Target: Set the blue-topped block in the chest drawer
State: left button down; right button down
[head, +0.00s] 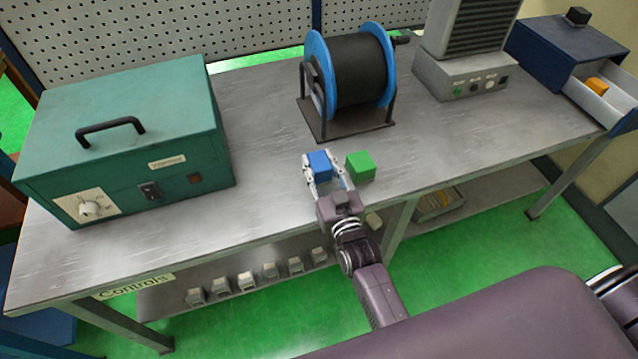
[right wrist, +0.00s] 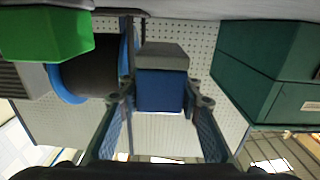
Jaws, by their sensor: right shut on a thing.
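In the right wrist view, which is upside down, the block (right wrist: 161,88) has a blue part and a grey part. My right gripper (head: 327,167) is shut on it, one finger on each side. The navy chest (head: 560,48) stands at the bench's far right end. Its drawer (head: 615,108) is pulled open and holds an orange block (head: 596,86). My left gripper is not in view.
A green block (head: 360,166) sits just right of my right gripper. The blue cable reel (head: 350,75) stands behind, a teal case (head: 125,140) to the left, and a grey vented unit (head: 465,60) before the chest. The front right of the bench (head: 480,135) is clear.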

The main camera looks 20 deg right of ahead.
jog(key=shift+f+b, duration=1.75)
jog(key=shift+f, duration=0.35)
jog(key=shift+f, duration=0.2)
jog(key=c, duration=1.4)
grip_release()
